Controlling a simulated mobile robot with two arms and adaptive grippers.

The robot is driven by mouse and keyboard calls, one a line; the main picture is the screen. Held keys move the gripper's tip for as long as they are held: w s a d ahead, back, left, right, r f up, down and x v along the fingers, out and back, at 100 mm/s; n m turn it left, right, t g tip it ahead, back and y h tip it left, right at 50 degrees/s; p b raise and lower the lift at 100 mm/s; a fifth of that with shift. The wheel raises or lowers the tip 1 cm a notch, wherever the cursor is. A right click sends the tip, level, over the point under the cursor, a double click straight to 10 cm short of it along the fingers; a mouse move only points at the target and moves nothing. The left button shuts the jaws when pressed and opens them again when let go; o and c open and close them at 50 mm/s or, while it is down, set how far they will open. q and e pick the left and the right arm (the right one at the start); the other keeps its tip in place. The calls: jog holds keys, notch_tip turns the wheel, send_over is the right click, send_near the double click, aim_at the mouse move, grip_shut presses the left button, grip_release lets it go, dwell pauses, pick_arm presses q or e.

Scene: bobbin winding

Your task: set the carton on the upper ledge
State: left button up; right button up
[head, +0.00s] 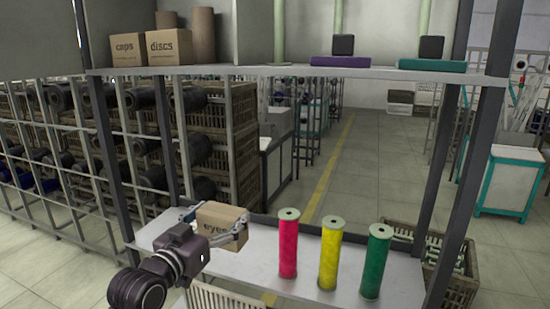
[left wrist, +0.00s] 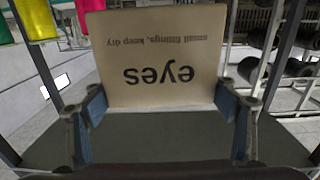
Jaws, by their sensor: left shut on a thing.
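A brown carton marked "eyes" (head: 222,222) is held by my left gripper (head: 216,226) above or at the lower ledge (head: 240,268); I cannot tell whether it touches. In the left wrist view the carton (left wrist: 158,55) fills the space between the blue-padded fingers (left wrist: 166,108), its lettering upside down. The upper ledge (head: 270,72) runs across the frame above. Two cartons, "caps" (head: 128,50) and "discs" (head: 169,48), stand at its left end. My right gripper is not in view.
Pink (head: 288,245), yellow (head: 329,255) and green (head: 375,262) spools stand upright on the lower ledge, right of the carton. Purple (head: 340,61) and teal (head: 432,65) slabs lie on the upper ledge. The upper ledge is clear between the discs carton and the purple slab. Dark posts frame both sides.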

pick_arm(q)
jog(key=s+f+n+y, duration=0.2)
jog(key=s+f, duration=0.8)
jog(key=s, duration=0.1)
jog(key=s+a+f+n+y, duration=0.1)
jog(key=s+a+f+y, duration=0.1)
jog(key=s, duration=0.8)
jog(key=s+a+f+n+t+y+b, duration=0.1)
jog(key=s+a+f, duration=0.3)
jog(key=s, duration=0.6)
jog(key=shift+a+f+y+b, duration=0.15)
jog(key=shift+f+y+b, duration=0.2)
jog(key=shift+y, duration=0.55)
